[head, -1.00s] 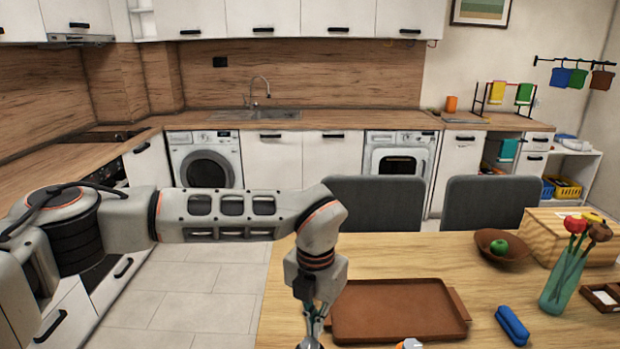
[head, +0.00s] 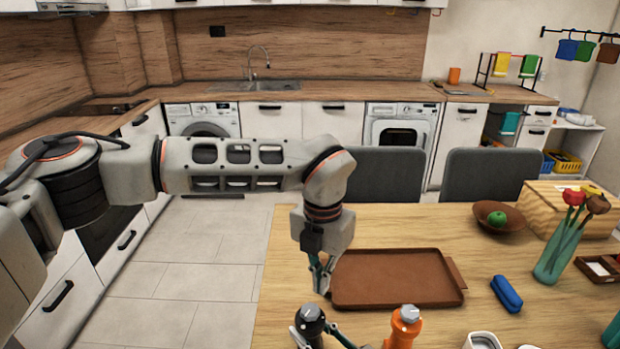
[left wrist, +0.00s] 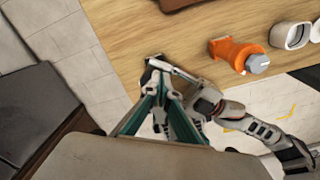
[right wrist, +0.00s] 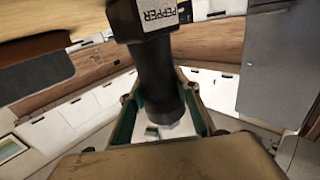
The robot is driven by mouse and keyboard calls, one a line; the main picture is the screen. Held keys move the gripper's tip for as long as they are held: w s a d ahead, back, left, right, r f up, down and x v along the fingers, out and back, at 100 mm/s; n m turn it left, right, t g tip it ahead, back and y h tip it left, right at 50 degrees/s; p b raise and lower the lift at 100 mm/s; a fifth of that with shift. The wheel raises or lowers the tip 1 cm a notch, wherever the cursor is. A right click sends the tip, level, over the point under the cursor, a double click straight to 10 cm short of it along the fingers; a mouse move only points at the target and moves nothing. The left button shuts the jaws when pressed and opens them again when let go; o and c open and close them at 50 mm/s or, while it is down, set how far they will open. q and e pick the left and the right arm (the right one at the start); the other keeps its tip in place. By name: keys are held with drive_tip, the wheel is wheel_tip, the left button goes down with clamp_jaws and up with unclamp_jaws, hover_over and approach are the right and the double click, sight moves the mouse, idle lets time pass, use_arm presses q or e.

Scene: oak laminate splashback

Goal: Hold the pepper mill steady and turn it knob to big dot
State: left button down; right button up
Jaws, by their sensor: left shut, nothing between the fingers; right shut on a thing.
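The black pepper mill (head: 311,322) with a grey knob on top shows at the bottom edge in the head view. In the right wrist view the pepper mill (right wrist: 152,65) has a white PEPPER label, and its grey end sits between the fingers. My right gripper (head: 318,338) is shut on the mill's black body. My left gripper (head: 322,286) is shut and empty, pointing down just above and behind the mill, apart from it. In the left wrist view my left gripper (left wrist: 156,72) covers most of the mill area. Any dot mark on the knob is too small to see.
An orange mill (head: 404,328) with a grey knob stands right of the black one. A brown tray (head: 395,278) lies behind them. A white cup (head: 482,340) and a blue case (head: 506,293) are further right. The table's left edge is close to the mill.

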use_arm(q)
wheel_tip(320, 180, up, 3)
drive_tip(key=shift+r, duration=0.1)
idle(0.4)
use_arm(e)
drive_tip(key=o, duration=1.3)
drive_tip(key=shift+s+d, duration=0.1)
